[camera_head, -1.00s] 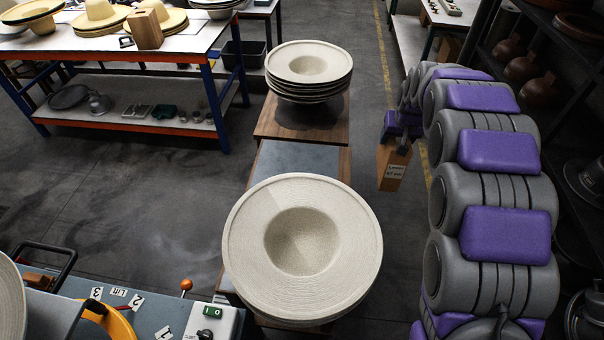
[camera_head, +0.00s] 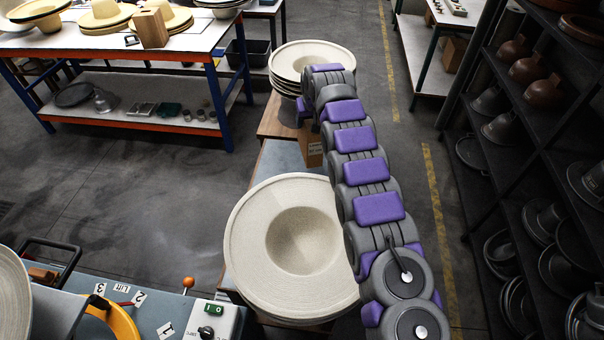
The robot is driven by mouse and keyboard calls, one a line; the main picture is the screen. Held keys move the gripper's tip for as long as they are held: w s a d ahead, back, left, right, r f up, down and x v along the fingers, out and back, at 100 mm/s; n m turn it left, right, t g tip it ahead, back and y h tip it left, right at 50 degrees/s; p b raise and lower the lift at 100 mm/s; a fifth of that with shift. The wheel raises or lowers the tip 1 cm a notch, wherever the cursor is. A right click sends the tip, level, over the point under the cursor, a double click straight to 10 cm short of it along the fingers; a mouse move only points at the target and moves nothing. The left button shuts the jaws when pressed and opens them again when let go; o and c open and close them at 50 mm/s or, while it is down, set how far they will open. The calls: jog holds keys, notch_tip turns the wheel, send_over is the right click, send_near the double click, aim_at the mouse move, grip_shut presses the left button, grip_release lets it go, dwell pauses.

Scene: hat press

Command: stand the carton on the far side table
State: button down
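A brown carton (camera_head: 310,151) with a printed face hangs at the far end of my arm, beside the stacked felt hats. My arm hides its right part. My gripper (camera_head: 304,112) is at the carton's top and seems shut on it; the fingertips are small and partly hidden. Side tables stand farther off: a white-topped one (camera_head: 412,40) at the upper right and a blue-legged one (camera_head: 195,45) at the upper left. I cannot tell which is the far side table.
A dark shelf rack (camera_head: 500,160) with hat forms lines the right. Open floor (camera_head: 400,130) lies between bench and rack.

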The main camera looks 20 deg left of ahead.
aim_at(302, 145)
jog(key=shift+s+a+f, duration=0.2)
jog(key=shift+s+a, duration=0.1)
jog(key=shift+a, duration=0.3)
jog(key=shift+s+a+f, duration=0.1)
jog(key=shift+a+f, duration=0.1)
jog(key=shift+f, duration=0.05)
jog(key=f, duration=0.1)
jog(key=f+b, duration=0.1)
jog(key=f, duration=0.1)
jog(key=f+b, duration=0.1)
jog(key=f, duration=0.1)
jog(key=shift+s+a+f, duration=0.15)
jog(key=shift+a+f, duration=0.05)
jog(key=shift+a, duration=0.1)
jog(key=shift+d+f, duration=0.15)
jog(key=shift+f, duration=0.45)
notch_tip(302, 145, down, 3)
jog(key=shift+f+b, duration=0.2)
jog(key=shift+b, duration=0.35)
jog(key=shift+c, duration=1)
grip_release()
